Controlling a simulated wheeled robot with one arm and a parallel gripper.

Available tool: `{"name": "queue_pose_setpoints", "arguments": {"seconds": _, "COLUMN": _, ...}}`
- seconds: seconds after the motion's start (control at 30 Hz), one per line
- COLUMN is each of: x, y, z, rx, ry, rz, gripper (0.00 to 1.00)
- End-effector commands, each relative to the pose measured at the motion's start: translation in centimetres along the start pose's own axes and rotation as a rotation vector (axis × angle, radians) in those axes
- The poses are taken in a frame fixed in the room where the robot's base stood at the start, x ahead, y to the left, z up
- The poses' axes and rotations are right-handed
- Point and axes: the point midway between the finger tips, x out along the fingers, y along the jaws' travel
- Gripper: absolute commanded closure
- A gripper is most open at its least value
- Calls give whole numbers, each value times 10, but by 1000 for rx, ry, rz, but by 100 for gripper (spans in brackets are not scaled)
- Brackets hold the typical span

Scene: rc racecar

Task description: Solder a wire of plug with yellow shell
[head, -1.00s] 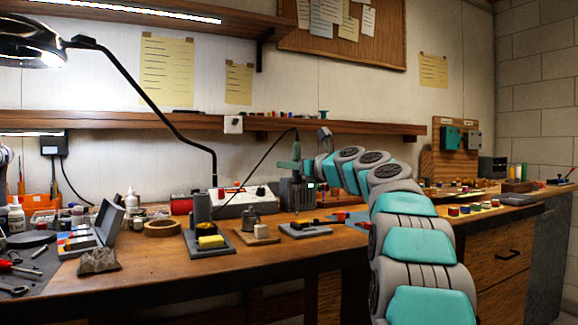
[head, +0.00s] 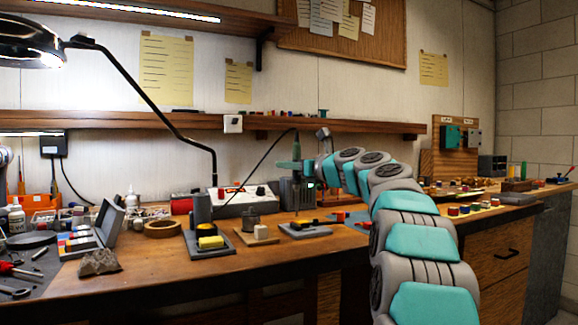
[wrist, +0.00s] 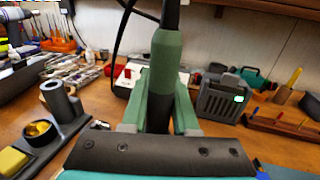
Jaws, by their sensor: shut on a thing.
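My gripper (wrist: 158,112) is shut on a green-handled soldering iron (wrist: 164,65), one finger on each side of it. The iron's dark cord end points up and its working end is hidden in the wrist view. In the head view the iron (head: 296,151) shows upright at the end of my arm, above the back of the bench. A grey fixture (head: 322,233) below bears a small yellow-and-dark piece (head: 303,224); I cannot tell whether it is the plug with yellow shell. No wire can be made out.
A grey iron stand (head: 201,208) with brass wool and a yellow sponge (head: 210,242) is on the bench. A grey box with a green display (wrist: 220,101) is right of the iron. A white station (head: 230,201) and a low shelf (head: 150,120) are behind.

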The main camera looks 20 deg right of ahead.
Motion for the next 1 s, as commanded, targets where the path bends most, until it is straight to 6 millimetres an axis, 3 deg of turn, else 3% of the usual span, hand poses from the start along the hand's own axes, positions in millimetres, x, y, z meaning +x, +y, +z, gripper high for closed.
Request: {"name": "queue_pose_setpoints", "arguments": {"seconds": 1.0, "x": 0, "y": 0, "z": -6, "rx": 0, "ry": 0, "rz": 0, "gripper": 100}}
